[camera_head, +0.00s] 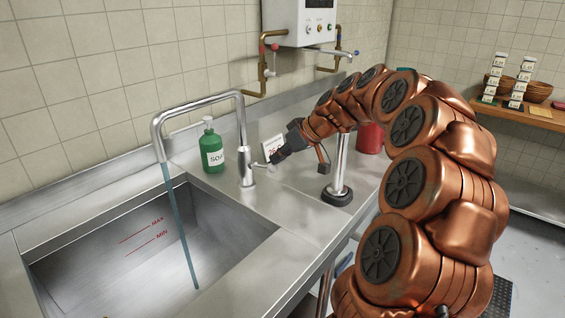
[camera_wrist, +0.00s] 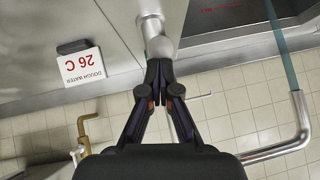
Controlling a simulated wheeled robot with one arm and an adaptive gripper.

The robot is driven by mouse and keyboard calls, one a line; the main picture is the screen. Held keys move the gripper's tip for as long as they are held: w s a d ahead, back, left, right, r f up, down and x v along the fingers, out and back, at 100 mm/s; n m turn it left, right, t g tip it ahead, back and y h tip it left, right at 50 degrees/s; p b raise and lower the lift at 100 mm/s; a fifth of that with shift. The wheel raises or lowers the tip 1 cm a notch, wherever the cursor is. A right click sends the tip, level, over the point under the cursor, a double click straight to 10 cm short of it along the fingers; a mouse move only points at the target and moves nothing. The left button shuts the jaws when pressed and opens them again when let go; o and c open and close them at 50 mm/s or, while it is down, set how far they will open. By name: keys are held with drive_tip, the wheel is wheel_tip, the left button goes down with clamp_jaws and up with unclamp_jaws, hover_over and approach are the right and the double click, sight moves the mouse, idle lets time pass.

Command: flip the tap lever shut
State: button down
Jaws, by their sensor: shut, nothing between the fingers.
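The chrome tap (camera_head: 243,140) stands behind the sink's right end, and its bent spout hangs over the basin. A thin blue stream of water (camera_head: 181,230) runs from the spout into the sink; it also shows in the wrist view (camera_wrist: 280,45). A short tap lever (camera_head: 261,164) sticks out to the right from the tap's lower body. My gripper (camera_head: 276,157) is shut and empty, with its tips close beside the lever. In the wrist view my gripper (camera_wrist: 158,82) has its tips at the tap's body (camera_wrist: 159,42). I cannot tell whether they touch; the fingers partly hide the lever.
A green soap bottle (camera_head: 212,148) stands left of the tap. A small "dough water 26 C" card (camera_wrist: 82,68) stands close by the gripper. A chrome post (camera_head: 341,165) rises from the counter to the right. The sink (camera_head: 100,250) has MAX and MIN marks.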

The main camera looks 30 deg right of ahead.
sight(283, 201)
drive_tip(key=f+t+b, duration=0.1)
drive_tip(key=b, duration=0.3)
drive_tip(key=s+f+t+y+b, duration=0.1)
drive_tip(key=f+t+b, duration=0.1)
drive_tip(key=b, duration=0.3)
drive_tip(key=f+t+b, duration=0.1)
drive_tip(key=f+b, duration=0.1)
drive_tip(key=b, duration=0.3)
drive_tip(key=shift+s+d+t+y, duration=0.15)
drive_tip(key=shift+s+t+y, duration=0.15)
drive_tip(key=shift+t, duration=0.1)
wheel_tip(283, 201, down, 2)
drive_tip(key=b, duration=0.4)
drive_tip(key=shift+f+b, duration=0.2)
drive_tip(key=shift+b, duration=0.15)
drive_tip(key=shift+d, duration=0.1)
drive_tip(key=shift+s+d+r, duration=0.1)
drive_tip(key=shift+d+r, duration=0.05)
drive_tip(key=shift+r, duration=0.1)
drive_tip(key=v, duration=1.2)
drive_tip(key=shift+s+d+p, duration=0.25)
drive_tip(key=shift+p, duration=0.05)
